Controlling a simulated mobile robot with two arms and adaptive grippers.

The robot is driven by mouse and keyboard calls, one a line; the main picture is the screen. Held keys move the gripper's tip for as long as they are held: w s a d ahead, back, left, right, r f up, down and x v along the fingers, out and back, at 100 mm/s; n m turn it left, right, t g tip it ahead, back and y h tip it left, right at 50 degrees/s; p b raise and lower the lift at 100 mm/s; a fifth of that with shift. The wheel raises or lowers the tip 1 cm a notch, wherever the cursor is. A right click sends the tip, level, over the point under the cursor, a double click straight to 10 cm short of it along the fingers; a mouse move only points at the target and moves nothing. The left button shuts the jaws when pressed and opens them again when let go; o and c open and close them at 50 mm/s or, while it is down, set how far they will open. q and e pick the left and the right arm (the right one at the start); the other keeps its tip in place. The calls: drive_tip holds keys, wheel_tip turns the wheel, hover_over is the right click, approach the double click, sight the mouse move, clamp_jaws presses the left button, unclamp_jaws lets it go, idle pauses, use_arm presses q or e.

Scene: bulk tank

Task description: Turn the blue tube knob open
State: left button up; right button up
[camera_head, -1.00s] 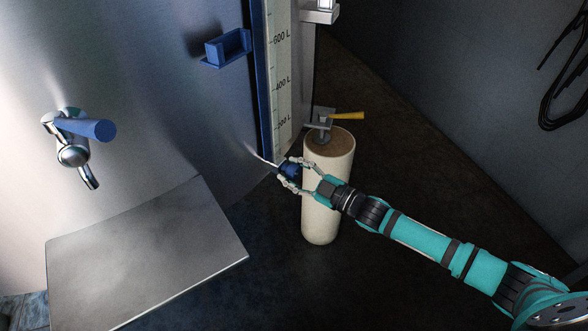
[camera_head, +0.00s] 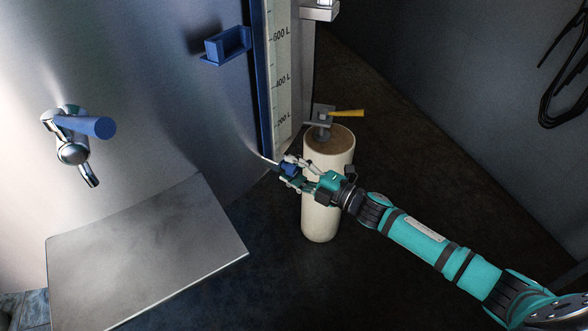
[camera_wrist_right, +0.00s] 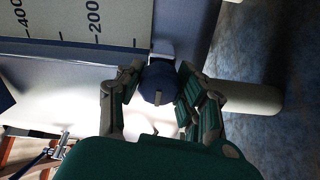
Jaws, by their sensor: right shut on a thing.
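The blue tube knob (camera_head: 290,169) sits at the bottom of the blue-edged level gauge (camera_head: 281,100) on the tank's side. In the right wrist view the round blue knob (camera_wrist_right: 157,84) lies between the two fingers, with a small pale bar on its face. My right gripper (camera_head: 288,174) is shut on the knob, its fingers on either side of it. The fingers hide part of the knob in the head view. My left gripper does not show.
A pale cylinder (camera_head: 321,205) stands behind my right gripper, below a valve with a yellow handle (camera_head: 348,113). A tap with a blue handle (camera_head: 92,127) and a metal plate (camera_head: 145,255) are at the left. A blue bracket (camera_head: 228,46) juts from the tank above.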

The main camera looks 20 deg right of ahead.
drive_tip(key=shift+f+n, duration=0.1)
drive_tip(key=shift+n, duration=0.2)
drive_tip(key=o, duration=1.2)
drive_tip(key=v, duration=1.2)
